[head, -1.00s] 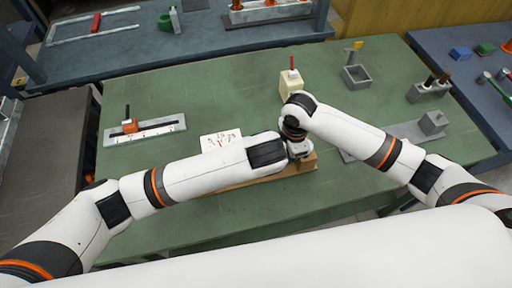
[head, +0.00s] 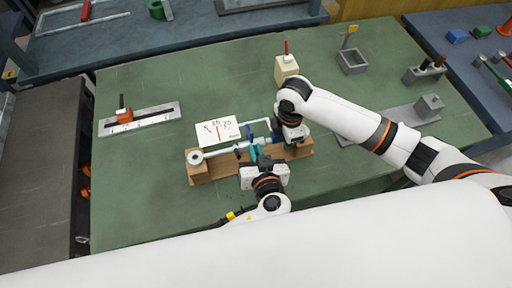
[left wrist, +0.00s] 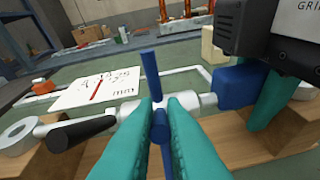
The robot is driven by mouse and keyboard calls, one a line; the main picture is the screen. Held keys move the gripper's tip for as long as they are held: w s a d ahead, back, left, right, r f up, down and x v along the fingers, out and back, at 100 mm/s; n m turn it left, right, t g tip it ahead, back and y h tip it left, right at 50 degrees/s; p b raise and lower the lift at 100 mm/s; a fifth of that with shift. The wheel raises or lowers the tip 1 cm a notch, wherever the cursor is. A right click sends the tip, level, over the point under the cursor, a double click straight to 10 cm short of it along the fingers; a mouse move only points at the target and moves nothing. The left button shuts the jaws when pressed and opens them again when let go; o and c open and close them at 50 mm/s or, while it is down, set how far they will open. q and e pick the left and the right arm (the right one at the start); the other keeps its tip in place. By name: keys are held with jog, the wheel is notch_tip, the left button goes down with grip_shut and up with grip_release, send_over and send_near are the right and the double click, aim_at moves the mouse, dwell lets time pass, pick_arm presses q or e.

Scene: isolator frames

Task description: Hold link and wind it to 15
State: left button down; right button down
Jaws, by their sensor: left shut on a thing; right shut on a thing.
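The link, a pale rod fitting (head: 240,150) with a ring at its left end, lies across a wooden stand (head: 200,172). My left gripper (head: 262,152) comes from the front. In the left wrist view its teal fingers (left wrist: 160,115) are shut on a blue crossbar (left wrist: 150,75) at the rod's middle. My right gripper (head: 293,140) is at the stand's right end, shut on a blue block (left wrist: 240,85) on the rod; its grip is partly hidden. A white scale card (head: 216,130) stands behind, with a red line near its middle number.
A black handle (left wrist: 78,133) sticks out from the rod left of my left fingers. A cream block with a red peg (head: 286,70) stands behind my right gripper. A grey slide rule-like fixture (head: 140,119) lies at left. The green table is clear between them.

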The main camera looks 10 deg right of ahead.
pick_arm(q)
jog(key=shift+s+a+f+t, duration=0.1)
jog(key=shift+a+f+t, duration=0.05)
jog(key=shift+f+t, duration=0.2)
dwell(0.3)
jog(key=c, duration=1.5)
grip_release()
jog(key=shift+r, duration=0.1)
jog(key=shift+s+r, duration=0.1)
jog(key=shift+s, duration=0.05)
jog(key=v, duration=1.1)
jog(key=shift+s, duration=0.35)
